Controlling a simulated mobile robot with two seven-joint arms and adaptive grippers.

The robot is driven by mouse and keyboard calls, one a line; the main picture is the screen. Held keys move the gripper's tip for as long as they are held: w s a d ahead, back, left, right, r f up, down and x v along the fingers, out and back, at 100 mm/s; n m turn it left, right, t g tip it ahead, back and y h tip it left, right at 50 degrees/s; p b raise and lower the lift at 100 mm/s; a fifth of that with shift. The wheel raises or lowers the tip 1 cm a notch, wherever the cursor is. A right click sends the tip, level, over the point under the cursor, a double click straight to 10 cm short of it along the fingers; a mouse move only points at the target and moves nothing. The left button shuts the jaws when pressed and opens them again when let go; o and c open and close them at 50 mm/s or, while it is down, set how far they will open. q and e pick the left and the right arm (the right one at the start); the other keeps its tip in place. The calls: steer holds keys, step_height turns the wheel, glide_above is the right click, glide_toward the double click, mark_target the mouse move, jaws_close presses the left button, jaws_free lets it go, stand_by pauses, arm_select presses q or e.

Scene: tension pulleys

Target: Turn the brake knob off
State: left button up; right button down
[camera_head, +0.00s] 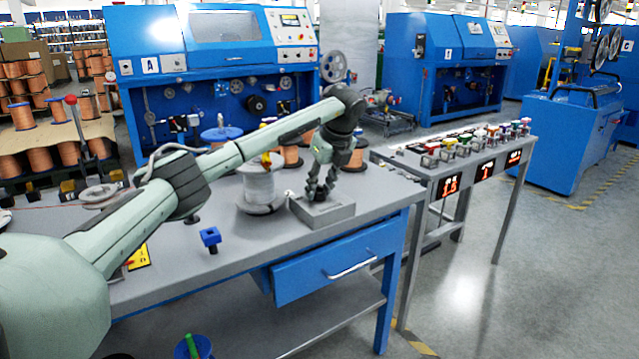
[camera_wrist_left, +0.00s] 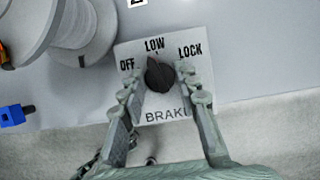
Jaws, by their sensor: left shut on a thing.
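The brake box (camera_head: 335,213) is a grey block on the workbench near its right end. In the left wrist view its top plate (camera_wrist_left: 158,112) reads OFF at left, LOW at the top, LOCK at right and BRAKE below. The black round knob (camera_wrist_left: 159,75) sits in the middle, its pointer roughly up toward LOW. My left gripper (camera_head: 318,192) reaches down over the box, with its fingers (camera_wrist_left: 160,88) either side of the knob, shut on it. The fingers hide the knob in the head view. My right gripper is not in view.
A pale wire spool (camera_head: 262,188) stands just left of the box, and it also shows in the left wrist view (camera_wrist_left: 50,22). A small blue part (camera_head: 210,238) lies on the bench (camera_head: 170,275) in front.

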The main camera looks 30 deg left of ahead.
arm_select(q)
steer(key=n+g+p, duration=0.1)
steer(key=n, duration=0.2)
steer(key=shift+w+r, duration=0.15)
steer(key=n+g+p, duration=0.1)
steer(key=n, duration=0.2)
steer(key=shift+g, duration=0.3)
steer(key=shift+w+n+g, duration=0.1)
steer(key=shift+n+g, duration=0.3)
steer(key=shift+n, duration=0.9)
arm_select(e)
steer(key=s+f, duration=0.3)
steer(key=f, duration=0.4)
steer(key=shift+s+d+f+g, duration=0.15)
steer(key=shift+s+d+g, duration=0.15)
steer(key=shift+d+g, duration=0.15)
arm_select(q)
steer(key=shift+a+n, duration=0.1)
steer(key=shift+n, duration=0.2)
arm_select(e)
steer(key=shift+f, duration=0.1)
arm_select(q)
steer(key=o, duration=1.2)
steer(key=shift+c, duration=0.2)
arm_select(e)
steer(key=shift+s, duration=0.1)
arm_select(q)
steer(key=v, duration=0.7)
